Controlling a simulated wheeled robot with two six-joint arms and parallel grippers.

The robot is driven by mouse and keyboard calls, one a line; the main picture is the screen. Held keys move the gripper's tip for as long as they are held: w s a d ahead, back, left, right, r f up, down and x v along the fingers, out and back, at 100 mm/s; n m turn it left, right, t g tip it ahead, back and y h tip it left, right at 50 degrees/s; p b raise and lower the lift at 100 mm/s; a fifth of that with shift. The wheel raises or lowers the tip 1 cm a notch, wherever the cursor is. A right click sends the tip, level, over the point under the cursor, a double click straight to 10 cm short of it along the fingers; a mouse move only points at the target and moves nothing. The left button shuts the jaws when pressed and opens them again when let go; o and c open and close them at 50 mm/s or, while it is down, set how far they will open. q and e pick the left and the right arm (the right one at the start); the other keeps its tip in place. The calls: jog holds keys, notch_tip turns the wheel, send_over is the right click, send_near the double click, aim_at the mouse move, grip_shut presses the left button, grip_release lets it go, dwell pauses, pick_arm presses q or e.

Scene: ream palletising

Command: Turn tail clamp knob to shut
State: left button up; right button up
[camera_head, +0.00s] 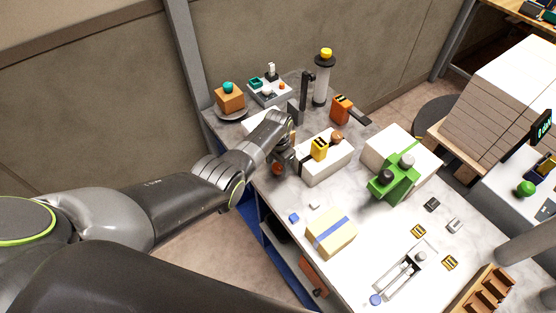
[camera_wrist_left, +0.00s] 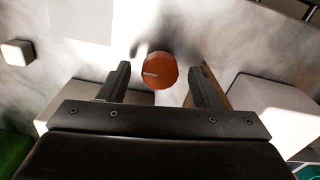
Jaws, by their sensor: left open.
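The round orange-red knob (camera_wrist_left: 159,71) with a pale pointer line shows in the left wrist view. It lies between and slightly beyond the two fingertips of my left gripper (camera_wrist_left: 163,68), with gaps on both sides. In the head view an orange-red round part (camera_head: 278,168) shows at the fingers of my left gripper (camera_head: 281,161), near the left edge of the bench. The gripper is open and empty. I cannot tell whether it touches the knob's face. The clamp body around the knob is mostly hidden by the hand. My right gripper is not in view.
A white block with a yellow box (camera_head: 319,149) stands just right of the hand. A black post (camera_head: 304,97) rises behind it. A green device (camera_head: 394,180), a strapped parcel (camera_head: 331,234) and small parts lie further along the marble bench (camera_head: 368,238).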

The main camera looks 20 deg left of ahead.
aim_at(278, 166)
pick_arm(q)
jog(key=shift+r, duration=0.5)
notch_tip(278, 166, up, 5)
jog(key=shift+f+p, duration=0.2)
jog(key=shift+p, duration=0.45)
notch_tip(278, 166, up, 12)
jog(key=b, duration=0.1)
jog(key=shift+b, duration=0.35)
jog(key=shift+f, duration=0.15)
